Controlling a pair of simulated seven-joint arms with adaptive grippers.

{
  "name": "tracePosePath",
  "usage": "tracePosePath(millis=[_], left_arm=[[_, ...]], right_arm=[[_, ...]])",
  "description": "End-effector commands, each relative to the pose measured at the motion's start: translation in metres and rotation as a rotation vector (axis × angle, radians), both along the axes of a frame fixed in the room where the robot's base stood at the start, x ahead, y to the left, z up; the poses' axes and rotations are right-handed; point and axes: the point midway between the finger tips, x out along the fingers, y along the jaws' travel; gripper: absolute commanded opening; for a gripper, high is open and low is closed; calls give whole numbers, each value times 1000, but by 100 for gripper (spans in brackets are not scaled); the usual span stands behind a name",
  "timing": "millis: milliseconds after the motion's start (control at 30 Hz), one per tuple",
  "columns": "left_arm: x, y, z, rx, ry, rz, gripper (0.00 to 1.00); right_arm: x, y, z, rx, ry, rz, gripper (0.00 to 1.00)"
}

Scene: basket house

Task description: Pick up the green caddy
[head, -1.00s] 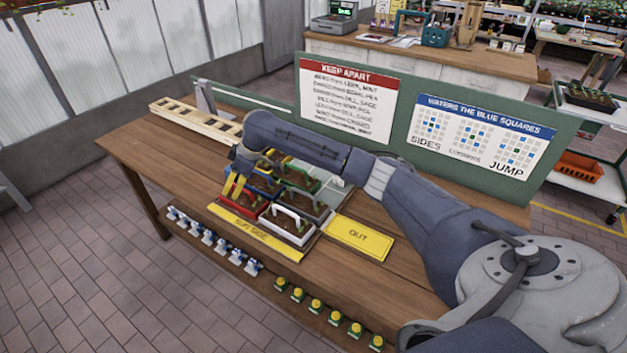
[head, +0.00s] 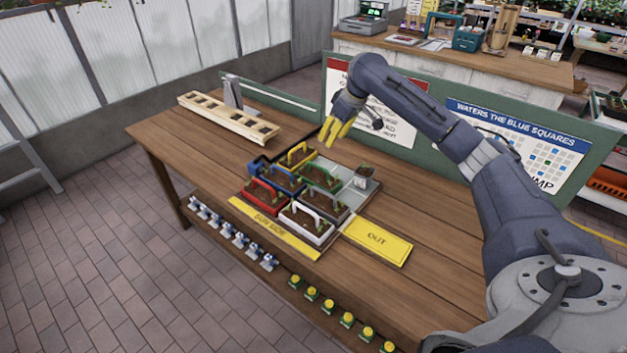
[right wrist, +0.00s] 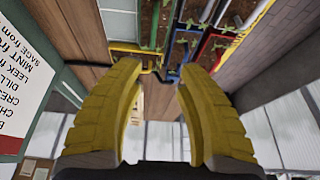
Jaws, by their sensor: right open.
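The green caddy (head: 321,181) has a green handle and dark soil, and sits in the tray among other caddies. My right gripper (head: 333,135) has yellow fingers, is open and empty, and hangs above and behind the caddies, apart from them. In the right wrist view the open fingers (right wrist: 158,75) point toward the caddies, and a green edge (right wrist: 155,25) shows beyond them. My left gripper is in neither view.
Yellow, blue, red and white caddies (head: 307,222) crowd around it. A small pot (head: 362,176) stands at the tray's right. A yellow OUT plate (head: 377,240) lies right of the tray. A wooden rack (head: 228,120) stands behind left, and sign boards (head: 400,120) line the back edge.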

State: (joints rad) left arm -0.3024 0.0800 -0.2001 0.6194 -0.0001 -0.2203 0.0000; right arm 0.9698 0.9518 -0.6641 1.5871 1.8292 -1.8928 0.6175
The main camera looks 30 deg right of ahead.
Motion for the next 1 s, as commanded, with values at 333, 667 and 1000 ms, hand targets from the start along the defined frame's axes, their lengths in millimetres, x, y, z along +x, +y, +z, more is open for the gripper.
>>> tracePosePath(millis=[333, 667, 1000], left_arm=[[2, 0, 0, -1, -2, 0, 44], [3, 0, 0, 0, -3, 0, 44], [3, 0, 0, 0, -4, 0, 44]], right_arm=[[10, -9, -36, -5, 0, -38, 36], [30, -2, -88, -6, -1, -37, 36], [39, 2, -110, -8, -4, -36, 36]])
